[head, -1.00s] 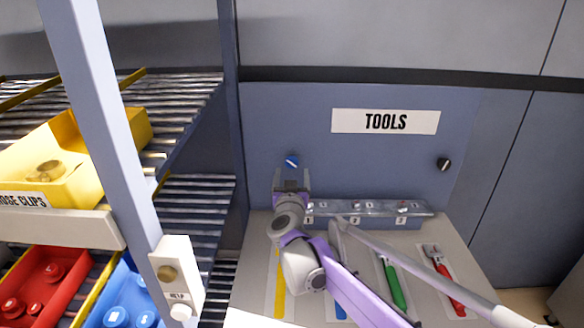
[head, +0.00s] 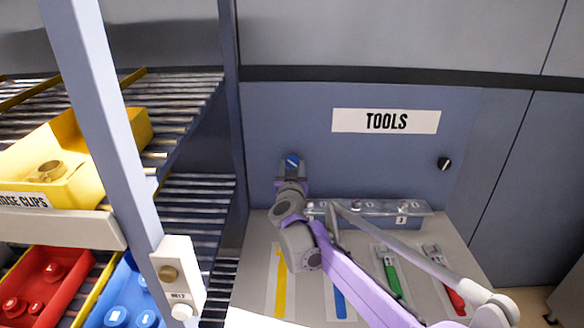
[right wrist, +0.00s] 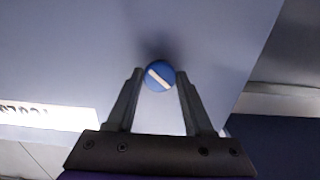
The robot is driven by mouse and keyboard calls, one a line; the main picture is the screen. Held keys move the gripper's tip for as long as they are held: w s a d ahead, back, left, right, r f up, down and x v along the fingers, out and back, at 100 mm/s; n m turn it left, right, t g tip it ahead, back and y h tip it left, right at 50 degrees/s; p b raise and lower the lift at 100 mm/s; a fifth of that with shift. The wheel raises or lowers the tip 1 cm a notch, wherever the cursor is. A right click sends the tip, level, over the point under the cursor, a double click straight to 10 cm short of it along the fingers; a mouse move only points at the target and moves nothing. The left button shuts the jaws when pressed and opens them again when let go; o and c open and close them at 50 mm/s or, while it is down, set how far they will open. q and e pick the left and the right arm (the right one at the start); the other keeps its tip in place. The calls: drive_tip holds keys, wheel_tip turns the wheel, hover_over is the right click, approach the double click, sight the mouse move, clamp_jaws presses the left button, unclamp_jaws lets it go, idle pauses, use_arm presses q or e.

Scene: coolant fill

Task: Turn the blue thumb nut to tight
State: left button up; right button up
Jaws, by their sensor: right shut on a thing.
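The blue thumb nut (head: 292,161) is on the blue-grey back panel, left of the TOOLS sign. It is round with a white stripe across its face. In the right wrist view the nut (right wrist: 160,75) sits between the fingertips, its stripe slanting from upper left to lower right. My right gripper (head: 291,165) reaches up to the panel and is shut on the nut; its two fingers also show in the right wrist view (right wrist: 160,82), one on each side. My left gripper is not in view.
A black knob (head: 444,163) is on the panel at the right. A rack with a yellow bin (head: 85,165) and a red bin (head: 75,262) is at the left. The panel around the nut is clear.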

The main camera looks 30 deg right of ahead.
clamp_jaws()
drive_tip(key=shift+m, duration=0.3)
drive_tip(key=m, duration=0.4)
drive_tip(key=shift+p, duration=0.3)
drive_tip(key=m, duration=0.3)
drive_tip(key=shift+m+p, duration=0.35)
drive_tip(key=shift+m, duration=0.05)
drive_tip(key=shift+a+m+p, duration=0.1)
drive_tip(key=shift+m+p, duration=0.3)
drive_tip(key=shift+m, duration=1.7)
drive_tip(key=o, duration=1)
unclamp_jaws()
